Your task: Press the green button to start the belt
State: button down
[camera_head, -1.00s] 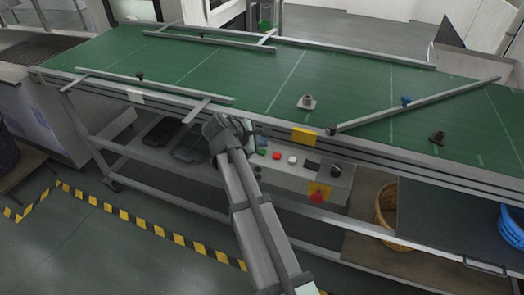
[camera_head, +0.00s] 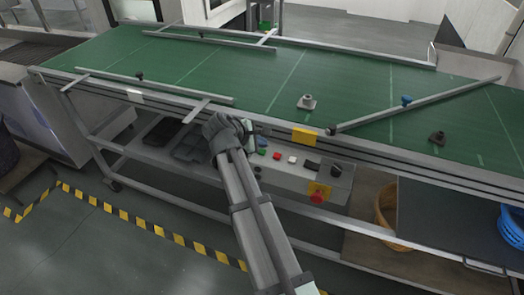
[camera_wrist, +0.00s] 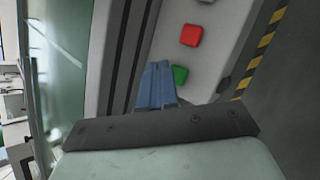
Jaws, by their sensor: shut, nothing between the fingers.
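The green button (camera_wrist: 180,75) sits on the grey control panel, below the red button (camera_wrist: 191,35) in the wrist view. My gripper (camera_wrist: 160,68) is shut and empty, its blue fingers just left of the green button there and partly overlapping its edge. I cannot tell whether they touch. In the head view, the green button (camera_head: 262,152) shows just right of my gripper (camera_head: 254,136), on the panel's left end. The conveyor belt (camera_head: 230,67) is green and runs behind the panel.
A white button (camera_head: 292,160), a black switch and a red emergency stop (camera_head: 317,197) on a yellow plate are farther right on the panel. The metal belt frame is close beside my gripper. Grey parts (camera_head: 307,102) stand on the belt.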

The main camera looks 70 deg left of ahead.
jog(key=shift+f, duration=0.1)
dwell(0.6)
jog(key=shift+f, duration=0.35)
